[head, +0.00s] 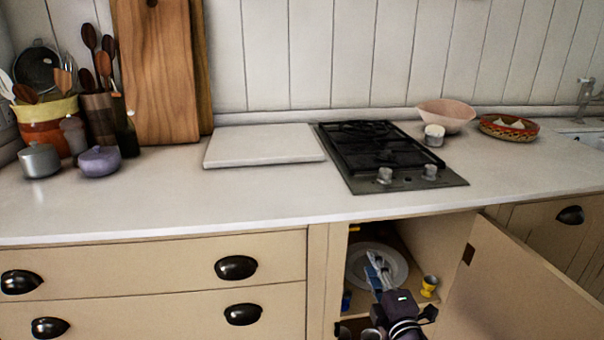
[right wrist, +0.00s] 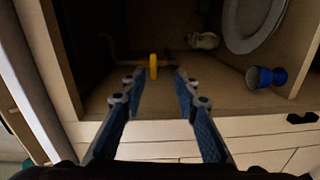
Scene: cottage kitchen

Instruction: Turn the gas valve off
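The gas valve shows in the right wrist view as a yellow handle (right wrist: 153,66) by a thin pale pipe (right wrist: 118,52), inside the dark cabinet. It stands upright in that picture. I cannot make out the valve surely in the head view. My right gripper (head: 376,268) reaches into the open cabinet under the hob. In the right wrist view its two blue-padded fingers (right wrist: 156,88) are apart with nothing between the pads. The yellow handle lies beyond the fingertips, in line with the gap. My left gripper is not in view.
A white plate (head: 393,262) and a yellow cup-like thing (head: 430,285) are in the cabinet. A blue cup (right wrist: 264,77) shows in the wrist view. The cabinet door (head: 520,290) stands open at right. Above are the counter (head: 130,205) and gas hob (head: 350,172).

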